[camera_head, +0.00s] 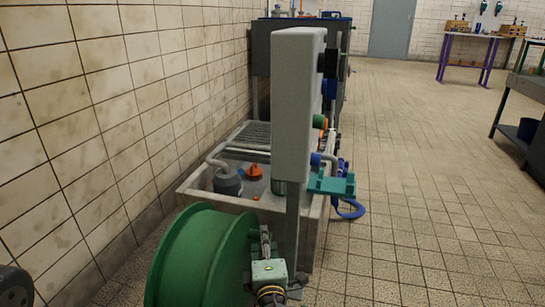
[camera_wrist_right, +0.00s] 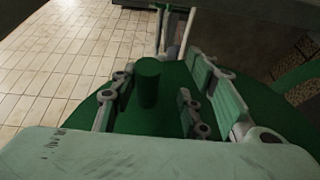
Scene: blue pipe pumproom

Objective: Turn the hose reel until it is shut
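The hose reel is a large green drum (camera_head: 205,258) at the lower left of the head view, beside the tiled wall. In the right wrist view its green disc (camera_wrist_right: 75,115) spreads behind the fingers, with a short green cylindrical handle (camera_wrist_right: 148,84) standing up from it. My right gripper (camera_wrist_right: 160,85) is open, with its fingers on either side of the handle. A gap shows on the handle's right; contact on its left is unclear. In the head view my right gripper (camera_head: 266,242) is at the reel's right face, its fingertips partly hidden.
A grey panel (camera_head: 296,105) on a post stands just behind the reel, near my right arm. Beyond it is a concrete basin (camera_head: 312,235) with pipes and a teal fitting (camera_head: 332,184). Open tiled floor (camera_head: 430,210) lies to the right, with workbenches beyond.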

